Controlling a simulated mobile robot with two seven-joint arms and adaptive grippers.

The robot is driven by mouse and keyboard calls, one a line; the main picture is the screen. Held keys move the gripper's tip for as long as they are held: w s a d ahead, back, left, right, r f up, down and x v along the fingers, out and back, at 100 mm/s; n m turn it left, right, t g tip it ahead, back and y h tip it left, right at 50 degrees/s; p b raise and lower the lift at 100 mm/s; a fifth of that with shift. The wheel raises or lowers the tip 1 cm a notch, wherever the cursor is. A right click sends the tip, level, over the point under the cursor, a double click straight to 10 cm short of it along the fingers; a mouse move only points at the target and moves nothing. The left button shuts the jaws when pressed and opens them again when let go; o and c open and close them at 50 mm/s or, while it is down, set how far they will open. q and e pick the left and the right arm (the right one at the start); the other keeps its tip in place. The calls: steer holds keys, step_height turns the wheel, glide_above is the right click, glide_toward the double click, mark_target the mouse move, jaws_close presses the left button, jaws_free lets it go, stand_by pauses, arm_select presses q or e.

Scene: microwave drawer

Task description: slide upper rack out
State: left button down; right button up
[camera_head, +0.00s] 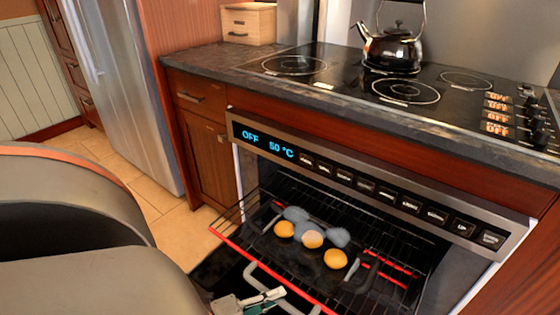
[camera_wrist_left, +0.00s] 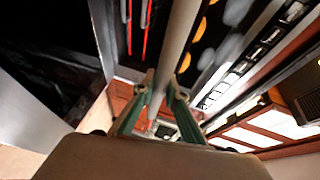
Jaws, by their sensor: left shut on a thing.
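The upper rack (camera_head: 232,244) is a dark wire rack with a red front edge, and it reaches partly out of the open oven. A dark tray (camera_head: 262,246) with yellow-orange and grey round items lies on it. My left gripper (camera_head: 262,298), with green finger pads, is low in the head view by this handle. In the left wrist view its fingers (camera_wrist_left: 160,84) are shut around a grey bar (camera_wrist_left: 181,30). The lower part of the grip is cut off in the head view. My right gripper is not in view.
The control panel (camera_head: 370,185) reads OFF and 50 °C above the oven opening. A black kettle (camera_head: 391,50) stands on the cooktop (camera_head: 330,75). A wooden box (camera_head: 248,23) sits at the counter's back left. Open tiled floor (camera_head: 165,215) lies left of the oven.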

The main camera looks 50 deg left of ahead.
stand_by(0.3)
arm_select(q)
steer(key=c, duration=2)
jaws_free()
steer(key=shift+s, duration=0.15)
steer(key=v, duration=1.1)
steer(key=shift+s+a+r, duration=0.1)
steer(key=shift+s, duration=0.3)
